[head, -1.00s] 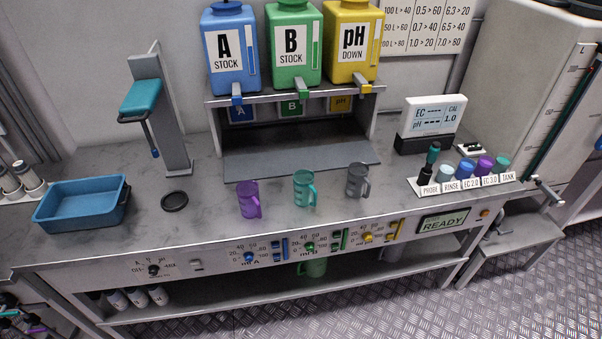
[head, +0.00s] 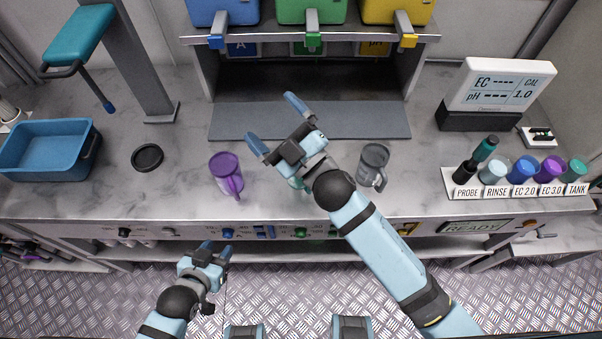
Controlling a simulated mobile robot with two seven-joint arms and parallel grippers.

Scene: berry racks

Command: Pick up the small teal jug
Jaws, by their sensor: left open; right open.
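The small teal jug (head: 296,184) stands on the bench between the purple jug (head: 226,172) and the grey jug (head: 373,164). Most of it is hidden behind my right gripper's wrist; only a sliver of teal shows. My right gripper (head: 273,123) is open and empty, above the bench in front of the grey mat, its fingers pointing up and left past the jug. My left gripper (head: 216,250) is open and empty, low at the bench's front edge, left of the jug.
A dispenser rack with blue, green and yellow stock containers (head: 310,10) stands behind the grey mat (head: 360,121). A blue tray (head: 40,150) and black disc (head: 147,157) are left. A meter (head: 497,88) and labelled cup rack (head: 520,189) are right.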

